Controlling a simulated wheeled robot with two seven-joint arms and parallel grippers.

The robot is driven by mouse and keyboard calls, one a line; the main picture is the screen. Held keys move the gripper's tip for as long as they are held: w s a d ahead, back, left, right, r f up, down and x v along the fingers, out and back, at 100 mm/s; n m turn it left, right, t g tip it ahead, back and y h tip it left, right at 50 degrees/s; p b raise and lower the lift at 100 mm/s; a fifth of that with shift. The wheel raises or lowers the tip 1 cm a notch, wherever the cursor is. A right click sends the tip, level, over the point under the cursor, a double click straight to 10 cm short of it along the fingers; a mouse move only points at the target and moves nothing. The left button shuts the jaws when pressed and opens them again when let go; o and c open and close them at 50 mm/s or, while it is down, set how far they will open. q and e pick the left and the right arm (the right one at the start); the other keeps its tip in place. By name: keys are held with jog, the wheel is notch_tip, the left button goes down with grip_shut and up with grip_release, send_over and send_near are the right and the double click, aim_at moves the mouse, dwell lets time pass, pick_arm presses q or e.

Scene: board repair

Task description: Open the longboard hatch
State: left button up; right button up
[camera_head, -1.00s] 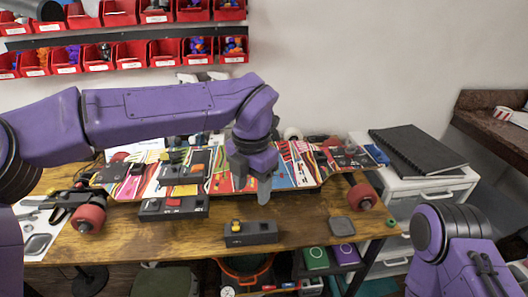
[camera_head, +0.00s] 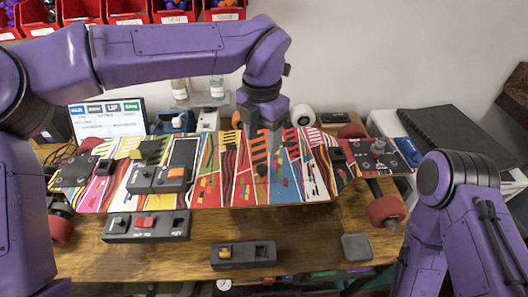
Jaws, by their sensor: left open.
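The longboard (camera_head: 225,178) lies across the table, its long deck covered in bright multicoloured stripes, with red wheels (camera_head: 386,211) at its ends. Dark slotted patches show on the middle of the deck, and a dark rectangular panel (camera_head: 184,153) left of them. I cannot tell which part is the hatch or whether it is shut. My left gripper (camera_head: 262,126) points down over the deck's middle, near its far edge; it is open with nothing seen in it. I cannot tell whether it touches the deck. My right arm is at the lower right, its gripper out of view.
A grey box with an orange button (camera_head: 176,174) sits on the deck. In front are a box with a red switch (camera_head: 146,226) and one with a yellow switch (camera_head: 243,255). A screen (camera_head: 108,118) and bottles stand behind. Red bins (camera_head: 126,10) hang above.

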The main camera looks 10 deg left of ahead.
aim_at(262, 167)
pick_arm(q)
notch_tip(262, 167, down, 8)
jog(key=shift+s+f, duration=0.15)
jog(key=shift+f, duration=0.1)
jog(key=shift+s, duration=0.15)
grip_shut()
